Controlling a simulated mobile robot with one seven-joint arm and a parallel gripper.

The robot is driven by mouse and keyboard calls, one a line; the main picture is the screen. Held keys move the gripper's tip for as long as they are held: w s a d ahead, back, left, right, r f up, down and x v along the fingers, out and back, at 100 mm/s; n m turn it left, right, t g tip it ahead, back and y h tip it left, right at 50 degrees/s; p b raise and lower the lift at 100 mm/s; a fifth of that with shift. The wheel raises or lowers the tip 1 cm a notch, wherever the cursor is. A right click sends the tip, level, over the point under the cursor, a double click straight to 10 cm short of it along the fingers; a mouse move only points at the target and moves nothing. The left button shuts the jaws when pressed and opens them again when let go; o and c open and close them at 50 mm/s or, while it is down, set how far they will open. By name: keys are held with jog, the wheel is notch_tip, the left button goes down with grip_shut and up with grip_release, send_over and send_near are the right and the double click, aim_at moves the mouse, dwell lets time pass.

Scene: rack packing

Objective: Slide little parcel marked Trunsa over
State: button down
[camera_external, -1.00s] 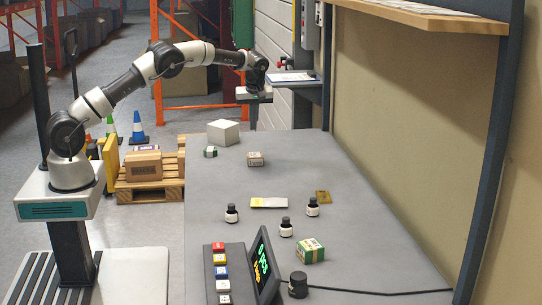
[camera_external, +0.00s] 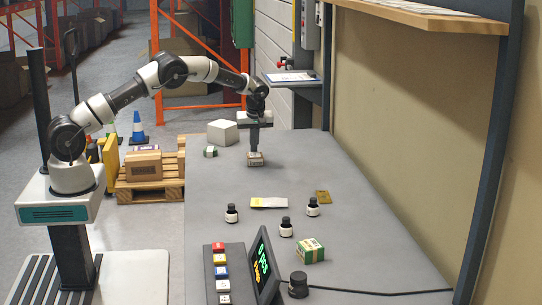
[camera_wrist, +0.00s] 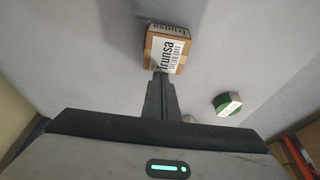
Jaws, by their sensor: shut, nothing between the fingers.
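The little Trunsa parcel (camera_wrist: 168,50) is a brown box with a white label, lying on the grey table. In the outside view the parcel (camera_external: 255,160) sits towards the far end of the table, partly behind my fingers. My gripper (camera_external: 254,150) points down with its fingers shut and empty. In the wrist view my gripper's fingertips (camera_wrist: 161,76) are right at the parcel's near edge; I cannot tell if they touch it.
A green-and-white box (camera_external: 210,151) stands left of the parcel, and a larger pale box (camera_external: 222,132) behind it. The table right of the parcel is clear.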

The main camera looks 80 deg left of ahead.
jog(key=d+b, duration=0.1)
jog(key=d, duration=1.9)
jog(key=shift+d+b, duration=0.2)
jog(key=shift+b, duration=0.1)
